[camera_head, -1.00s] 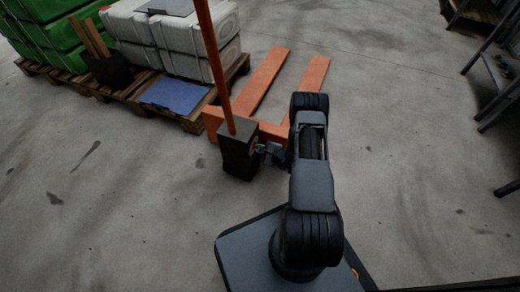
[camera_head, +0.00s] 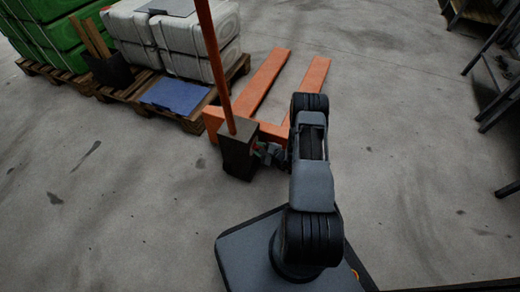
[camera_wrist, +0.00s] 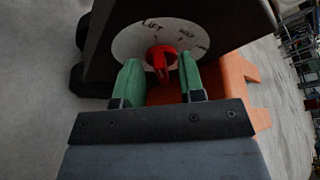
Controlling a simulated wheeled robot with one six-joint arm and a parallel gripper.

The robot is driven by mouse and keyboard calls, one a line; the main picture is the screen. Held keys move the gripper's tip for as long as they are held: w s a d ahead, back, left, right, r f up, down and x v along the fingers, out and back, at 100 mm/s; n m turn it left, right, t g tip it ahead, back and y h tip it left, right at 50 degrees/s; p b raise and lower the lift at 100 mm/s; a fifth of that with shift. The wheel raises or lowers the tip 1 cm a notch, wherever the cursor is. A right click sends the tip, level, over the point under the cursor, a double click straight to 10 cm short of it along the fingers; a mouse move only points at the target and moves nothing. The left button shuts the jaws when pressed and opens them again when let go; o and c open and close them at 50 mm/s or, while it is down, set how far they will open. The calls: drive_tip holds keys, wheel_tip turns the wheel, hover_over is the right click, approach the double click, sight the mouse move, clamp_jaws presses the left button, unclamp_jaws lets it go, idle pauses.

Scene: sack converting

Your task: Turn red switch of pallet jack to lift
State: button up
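The red switch (camera_wrist: 162,63) sits on a round white dial (camera_wrist: 128,44) on the dark housing of the pallet jack, in the wrist view. "LIFT" is printed at the dial's top, with a second, blurred label to its right. My gripper (camera_wrist: 160,66) is open, its two green fingers on either side of the switch, with visible gaps to it. Whether the fingertips reach past the knob's face I cannot tell. In the head view the orange pallet jack (camera_head: 262,85) has its dark housing (camera_head: 238,152) just left of my gripper (camera_head: 262,152); the switch is hidden there.
The jack's orange handle (camera_head: 214,60) rises from the housing. A wooden pallet (camera_head: 192,122) with white containers (camera_head: 190,45) and a blue sheet (camera_head: 174,96) stands left of the forks. Dark metal frames (camera_head: 498,85) stand at the right. The floor between is clear.

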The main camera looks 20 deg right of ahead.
drive_tip(key=p+v, duration=0.4)
drive_tip(key=v, duration=0.9)
drive_tip(key=shift+s+d, duration=0.2)
drive_tip(key=shift+s, duration=0.15)
drive_tip(key=shift+r, duration=0.1)
drive_tip(key=a+r+n+g+y+p, duration=0.2)
drive_tip(key=a+r+n+g+p, duration=0.3)
drive_tip(key=r, duration=0.7)
drive_tip(key=a+r+n+g+y+p, duration=0.15)
drive_tip(key=a+r+n+p, duration=0.35)
drive_tip(key=r, duration=0.8)
drive_tip(key=a+r+n+g+y+p, duration=0.1)
drive_tip(key=a+r+n+g+p, duration=0.25)
drive_tip(key=r+p, duration=0.6)
drive_tip(key=s+a+r+n+h+p, duration=0.1)
drive_tip(key=r+p, duration=0.4)
drive_tip(key=r, duration=0.7)
drive_tip(key=s+r+n+h+p, duration=0.4)
drive_tip(key=s+r+h, duration=0.1)
drive_tip(key=r, duration=0.7)
drive_tip(key=s+a+r+n+h+p, duration=0.1)
drive_tip(key=s+r+n+h+p, duration=0.2)
drive_tip(key=r, duration=0.9)
drive_tip(key=h+p, duration=0.2)
drive_tip(key=shift+s+a+r+p, duration=0.2)
drive_tip(key=shift+s+a+p, duration=0.1)
drive_tip(key=shift+p, duration=0.05)
